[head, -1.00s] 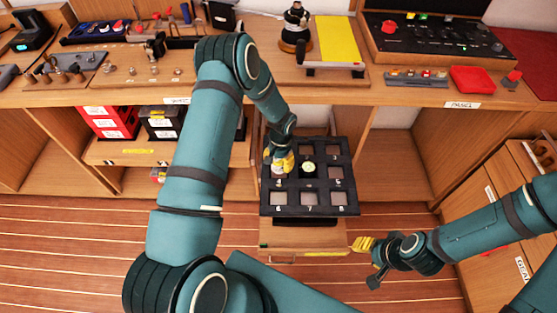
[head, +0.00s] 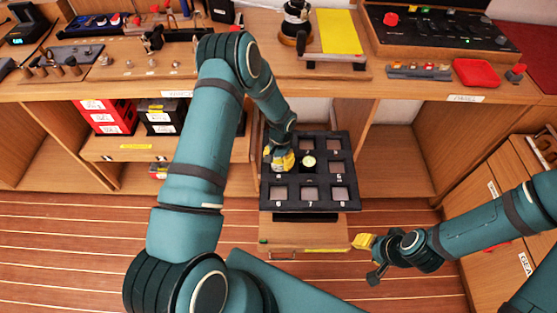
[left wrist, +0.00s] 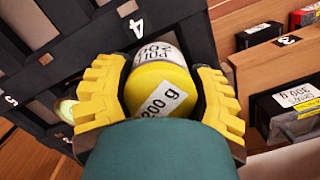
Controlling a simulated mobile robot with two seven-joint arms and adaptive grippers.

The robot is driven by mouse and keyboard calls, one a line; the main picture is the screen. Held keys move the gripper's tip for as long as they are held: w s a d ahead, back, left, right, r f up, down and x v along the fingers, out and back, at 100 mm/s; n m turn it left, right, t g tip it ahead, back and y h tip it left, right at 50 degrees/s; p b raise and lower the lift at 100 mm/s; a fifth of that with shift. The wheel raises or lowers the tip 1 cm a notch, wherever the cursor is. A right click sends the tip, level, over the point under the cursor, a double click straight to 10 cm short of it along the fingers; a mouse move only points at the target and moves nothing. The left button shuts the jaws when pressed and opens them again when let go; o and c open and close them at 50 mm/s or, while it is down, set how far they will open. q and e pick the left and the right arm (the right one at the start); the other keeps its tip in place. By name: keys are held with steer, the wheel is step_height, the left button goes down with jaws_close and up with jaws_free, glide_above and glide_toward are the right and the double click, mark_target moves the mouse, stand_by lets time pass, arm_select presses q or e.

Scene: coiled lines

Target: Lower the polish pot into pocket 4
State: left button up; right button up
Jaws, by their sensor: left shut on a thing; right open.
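My left gripper (head: 283,160) is shut on the polish pot (left wrist: 158,85), which has a yellow lid marked 200 g and a pale, lettered side. In the head view the gripper is at the left column of the black pocket tray (head: 310,195), and its fingers mostly hide the pot. In the left wrist view the pot is between both yellow fingers, beside the pocket label 4 (left wrist: 137,26). The gripper covers the pocket there, and I cannot tell how deep the pot is. My right gripper (head: 364,242) is open and empty, right of the drawer below the tray.
A round, pale-topped item (head: 309,161) stands in the tray's middle pocket, close beside the left gripper. The front row of pockets is empty. Red boxes (head: 106,116) and black boxes (head: 161,117) stand on a shelf to the left. The counter edge runs behind the tray.

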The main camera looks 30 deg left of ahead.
arm_select(q)
steer(key=shift+f+b, duration=0.5)
steer(key=shift+f, duration=0.15)
